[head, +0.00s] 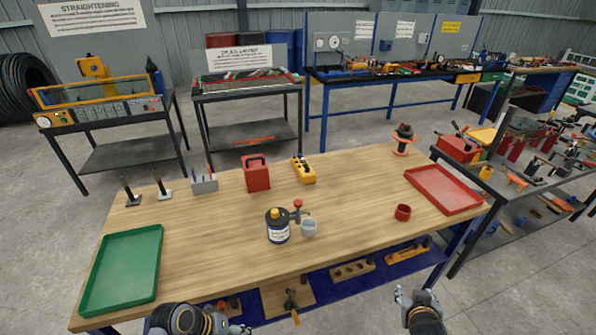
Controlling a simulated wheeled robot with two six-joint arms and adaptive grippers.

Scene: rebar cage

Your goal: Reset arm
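My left gripper (240,329) is at the bottom edge of the head view, left of centre, in front of the wooden workbench (350,200). My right gripper (403,293) is at the bottom right, also in front of the bench's near edge. Both are apart from the items on the bench top, and I see no object held in either. Their fingers are too small and partly hidden, so I cannot tell whether they are open or shut.
A green tray (122,268) lies at the bench's left, a red tray (443,189) at its right. A lower shelf (345,285) holds tools.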

